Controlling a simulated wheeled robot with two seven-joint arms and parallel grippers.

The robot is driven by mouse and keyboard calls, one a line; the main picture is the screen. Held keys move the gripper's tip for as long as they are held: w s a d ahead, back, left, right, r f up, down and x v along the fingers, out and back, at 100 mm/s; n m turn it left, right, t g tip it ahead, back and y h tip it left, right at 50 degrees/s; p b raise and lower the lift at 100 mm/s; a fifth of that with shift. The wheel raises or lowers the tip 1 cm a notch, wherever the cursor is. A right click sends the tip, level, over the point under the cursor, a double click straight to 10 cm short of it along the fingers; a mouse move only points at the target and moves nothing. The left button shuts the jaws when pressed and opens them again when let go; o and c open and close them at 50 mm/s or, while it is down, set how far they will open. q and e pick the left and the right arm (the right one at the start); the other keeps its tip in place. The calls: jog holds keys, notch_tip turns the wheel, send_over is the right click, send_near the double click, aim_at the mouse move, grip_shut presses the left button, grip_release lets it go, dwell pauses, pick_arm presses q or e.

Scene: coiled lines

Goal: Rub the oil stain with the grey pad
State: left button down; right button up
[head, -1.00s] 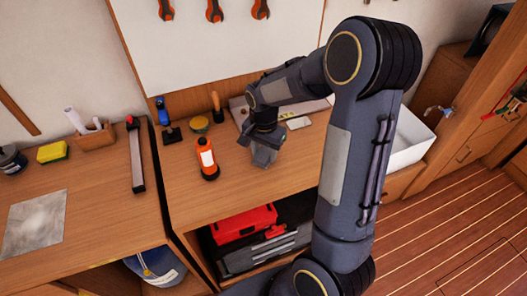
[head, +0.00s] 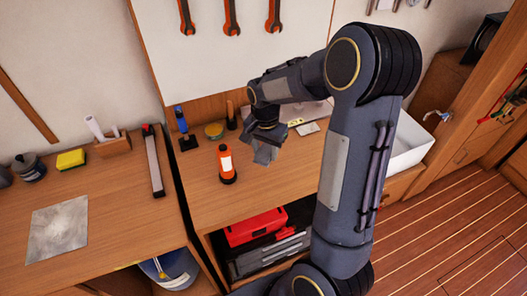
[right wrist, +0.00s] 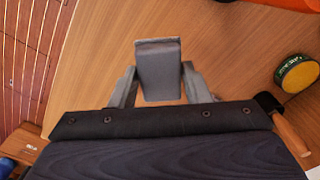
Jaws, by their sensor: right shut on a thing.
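My right gripper (head: 266,150) is shut on a grey block, which looks like the grey pad (head: 266,155). It holds the pad over the right bench, beside the orange bottle (head: 226,165). In the right wrist view the pad (right wrist: 158,68) sits between the two fingers (right wrist: 160,85), with wooden bench top behind it. I cannot tell its exact height above the wood. A grey square sheet (head: 57,228) with a cloudy surface lies on the left bench, well away from the pad. I cannot make out a clear oil stain. My left gripper is not in view.
The left bench also holds a yellow sponge (head: 71,159), a wooden holder (head: 113,144) and a long dark-and-silver tool (head: 154,162). A dark gap (head: 182,190) separates the benches. A white basin (head: 405,145) is at right.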

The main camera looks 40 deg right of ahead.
notch_tip(320, 180, up, 3)
jog(key=shift+d+f+p, duration=0.15)
jog(key=shift+p, duration=0.65)
jog(key=shift+r, duration=0.2)
jog(key=shift+a, duration=0.2)
